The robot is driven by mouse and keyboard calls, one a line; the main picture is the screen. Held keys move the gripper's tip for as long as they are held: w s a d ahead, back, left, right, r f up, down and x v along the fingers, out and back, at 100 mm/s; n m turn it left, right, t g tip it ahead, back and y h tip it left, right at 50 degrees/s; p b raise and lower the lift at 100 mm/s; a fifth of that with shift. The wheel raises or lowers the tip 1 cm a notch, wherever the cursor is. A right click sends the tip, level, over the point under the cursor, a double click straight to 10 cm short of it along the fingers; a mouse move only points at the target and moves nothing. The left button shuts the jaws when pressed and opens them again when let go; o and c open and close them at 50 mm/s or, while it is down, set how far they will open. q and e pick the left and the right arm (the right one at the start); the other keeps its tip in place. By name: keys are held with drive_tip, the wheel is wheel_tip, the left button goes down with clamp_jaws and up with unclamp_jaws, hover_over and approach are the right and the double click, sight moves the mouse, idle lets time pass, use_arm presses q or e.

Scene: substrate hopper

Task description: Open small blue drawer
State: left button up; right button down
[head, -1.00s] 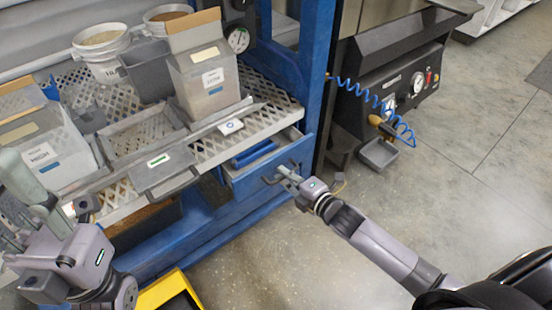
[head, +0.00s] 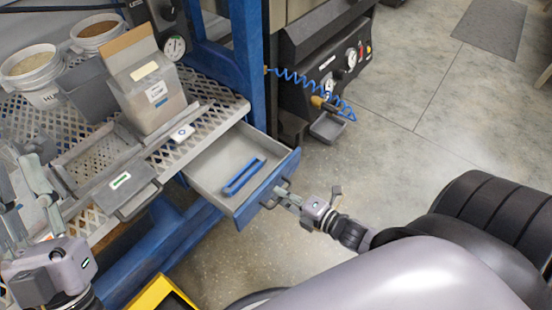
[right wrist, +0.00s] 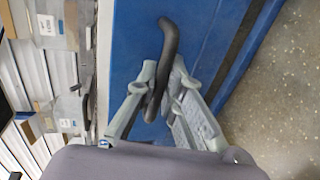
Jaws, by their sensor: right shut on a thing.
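The small blue drawer (head: 266,190) stands well out from the blue frame under the perforated shelf in the head view. Its grey inside shows, with a blue U-shaped piece (head: 243,177) lying in it. My right gripper (head: 281,195) is at the drawer's front, shut on the dark handle. The right wrist view shows the black bent handle (right wrist: 168,45) between the two fingers, against the blue front. My left gripper (head: 28,185) is at the left edge of the head view, over the shelf; its fingers look apart, with nothing seen between them.
A yellow-edged box (head: 152,292) is on the floor. A black machine (head: 325,50) with a blue coiled hose stands behind.

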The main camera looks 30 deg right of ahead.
use_arm(q)
drive_tip(key=shift+w+f, duration=0.3)
use_arm(e)
drive_tip(key=shift+s, duration=0.25)
drive_tip(key=c, duration=1.7)
unclamp_jaws()
drive_tip(key=v, duration=1.2)
